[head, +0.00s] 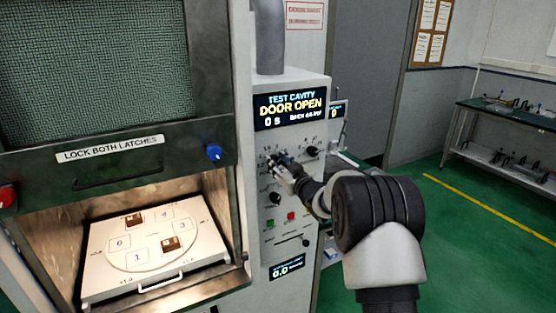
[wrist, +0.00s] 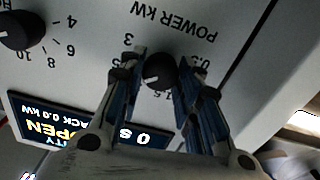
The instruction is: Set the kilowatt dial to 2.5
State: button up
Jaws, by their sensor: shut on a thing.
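The kilowatt dial (wrist: 160,72) is a small black knob under the printed words POWER kW, which appear upside down in the wrist view. A short white pointer mark shows on it, toward the picture's lower left. The numbers 3 and 1.5 can be read around it; others are partly hidden by the fingers. My gripper (wrist: 161,62) has one finger on each side of the dial and is shut on it. In the head view my gripper (head: 279,164) is at the control panel (head: 258,222) and largely covers the dial.
The panel display (head: 290,108) reads DOOR OPEN and 0 s. The open cavity holds a numbered tray (head: 105,285) with two brown blocks.

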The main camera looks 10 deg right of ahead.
jog(key=shift+m+p, duration=0.5)
jog(key=shift+m, duration=0.8)
jog(key=o, duration=1.1)
jog(key=shift+c, duration=0.2)
jog(key=v, duration=1.2)
jog(key=shift+r, duration=0.1)
